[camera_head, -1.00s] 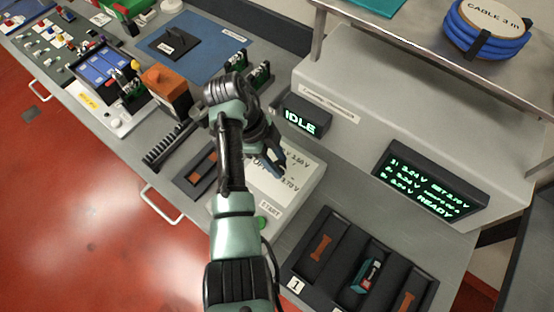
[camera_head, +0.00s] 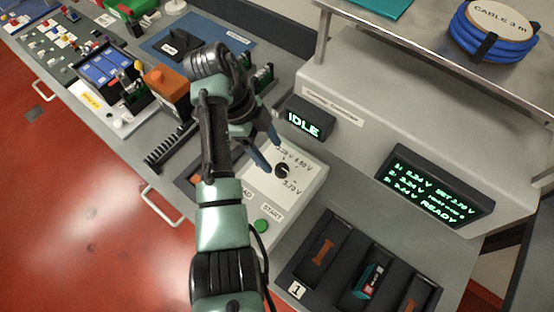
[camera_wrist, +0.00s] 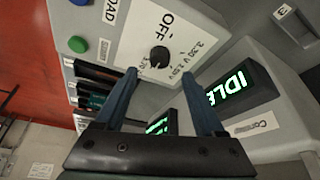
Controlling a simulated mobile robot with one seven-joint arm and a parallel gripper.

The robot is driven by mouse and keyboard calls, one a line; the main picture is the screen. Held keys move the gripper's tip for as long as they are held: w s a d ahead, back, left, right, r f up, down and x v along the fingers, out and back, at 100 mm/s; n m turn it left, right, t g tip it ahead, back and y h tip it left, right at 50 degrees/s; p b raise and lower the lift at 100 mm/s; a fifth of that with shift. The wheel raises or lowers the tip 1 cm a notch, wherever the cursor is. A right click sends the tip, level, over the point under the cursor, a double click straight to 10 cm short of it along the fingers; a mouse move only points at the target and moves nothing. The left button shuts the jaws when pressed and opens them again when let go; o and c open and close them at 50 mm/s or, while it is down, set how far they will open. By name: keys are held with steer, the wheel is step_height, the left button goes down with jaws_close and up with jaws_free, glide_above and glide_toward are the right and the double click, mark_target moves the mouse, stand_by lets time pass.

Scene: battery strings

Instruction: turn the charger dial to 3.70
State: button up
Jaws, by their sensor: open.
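The charger dial (camera_head: 282,170) is a small dark knob on a white panel with voltage labels around it. The 3.70 V label (camera_head: 292,187) is below and right of it in the head view. The dial also shows in the wrist view (camera_wrist: 159,57), beside the OFF label; I cannot clearly tell where its pointer stands. My gripper (camera_head: 268,152) is open and empty, its two blue fingers just left of and above the dial, apart from it. In the wrist view the dial shows between and beyond the fingertips (camera_wrist: 160,76).
A small display (camera_head: 304,124) reads IDLE. A larger green-text display (camera_head: 430,188) shows voltages and READY. The green START button (camera_head: 261,226) is on the same panel. A dark slotted tray (camera_head: 325,215) holds a battery at the front right. A shelf with blue cable (camera_head: 490,35) overhangs the back right.

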steer(key=p+v, duration=0.3)
steer(key=v, duration=0.4)
stand_by(0.3)
